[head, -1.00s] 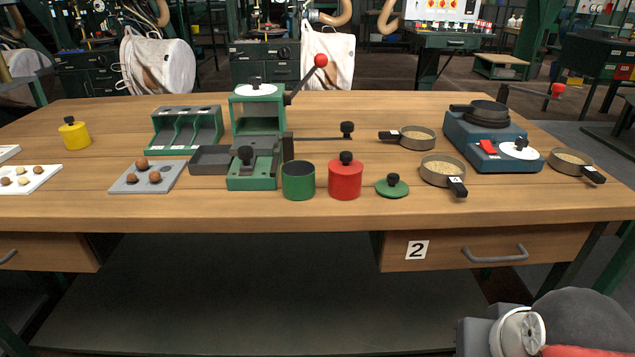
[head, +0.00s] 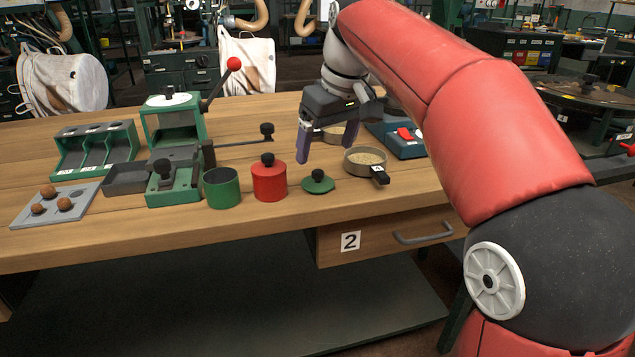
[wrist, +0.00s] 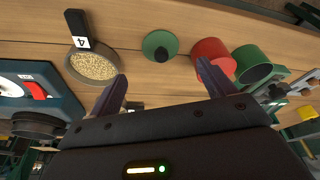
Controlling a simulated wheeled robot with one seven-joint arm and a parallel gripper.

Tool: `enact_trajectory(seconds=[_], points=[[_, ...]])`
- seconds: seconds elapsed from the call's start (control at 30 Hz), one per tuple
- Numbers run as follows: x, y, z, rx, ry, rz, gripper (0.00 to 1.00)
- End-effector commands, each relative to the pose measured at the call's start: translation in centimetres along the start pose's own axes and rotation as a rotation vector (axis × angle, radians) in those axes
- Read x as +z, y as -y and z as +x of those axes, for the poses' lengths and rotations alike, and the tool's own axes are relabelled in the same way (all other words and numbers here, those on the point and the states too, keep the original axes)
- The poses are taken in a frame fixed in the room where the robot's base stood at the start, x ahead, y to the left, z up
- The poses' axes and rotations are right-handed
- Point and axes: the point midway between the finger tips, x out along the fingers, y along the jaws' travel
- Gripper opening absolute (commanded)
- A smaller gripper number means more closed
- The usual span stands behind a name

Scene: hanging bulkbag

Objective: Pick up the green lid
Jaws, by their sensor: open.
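The green lid (head: 318,182) lies flat on the wooden bench, a round disc with a black knob on top. It also shows in the wrist view (wrist: 160,43), at the upper middle. My gripper (head: 327,150) is open and empty, pointing down above the bench. In the head view its fingers appear just above and behind the lid. In the wrist view the lid is beyond the fingertips, between their directions. Nothing hides the lid in either view.
A red lidded canister (head: 269,180) stands close left of the lid, with an open green canister (head: 221,189) beyond it. A pan of grains (head: 364,160) stands close right, its black handle toward the front. Bare bench lies in front of the lid.

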Motion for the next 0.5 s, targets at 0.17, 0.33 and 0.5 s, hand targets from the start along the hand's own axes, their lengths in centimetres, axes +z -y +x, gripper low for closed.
enact_trajectory(seconds=[0.17, 0.33, 0.5], points=[[0.1, 0.1, 2.2, 0.0, 0.002, 0.001, 0.82], [0.1, 0.2, 4.7, 0.0, 0.003, 0.001, 0.82], [0.1, 0.2, 6.8, 0.001, 0.002, 0.002, 0.82]])
